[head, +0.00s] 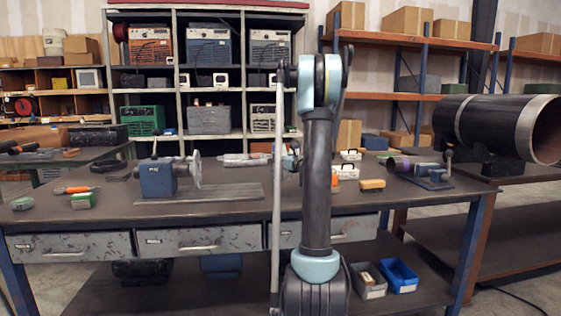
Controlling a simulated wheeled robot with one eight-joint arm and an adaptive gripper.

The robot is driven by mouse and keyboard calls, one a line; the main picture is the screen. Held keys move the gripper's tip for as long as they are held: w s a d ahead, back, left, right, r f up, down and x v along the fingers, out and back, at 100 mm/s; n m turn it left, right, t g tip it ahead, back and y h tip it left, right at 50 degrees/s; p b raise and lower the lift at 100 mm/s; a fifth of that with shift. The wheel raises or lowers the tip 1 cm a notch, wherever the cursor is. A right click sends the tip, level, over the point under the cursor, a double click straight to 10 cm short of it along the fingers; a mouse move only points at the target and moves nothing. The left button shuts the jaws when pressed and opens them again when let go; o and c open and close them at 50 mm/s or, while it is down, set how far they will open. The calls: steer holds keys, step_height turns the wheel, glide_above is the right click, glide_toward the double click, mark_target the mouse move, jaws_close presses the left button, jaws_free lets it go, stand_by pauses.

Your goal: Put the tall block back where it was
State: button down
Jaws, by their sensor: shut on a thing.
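My arm stands upright in the middle of the head view and covers part of the workbench (240,212). The end of my arm, with my gripper (291,163), shows only as a small dark and pale-blue part at the arm's left side, above the bench. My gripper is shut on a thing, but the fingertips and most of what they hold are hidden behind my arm. I cannot make out the tall block for certain, nor whether the held thing touches the bench.
A blue vise-like fixture (158,180) stands on the bench's left half. Small green-topped blocks (83,200) lie at the left. The bench's front strip is mostly clear.

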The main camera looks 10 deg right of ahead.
steer(key=c, duration=1.1)
jaws_free()
steer(key=shift+o, duration=0.2)
steer(key=v, duration=1.2)
steer(key=shift+s, duration=0.15)
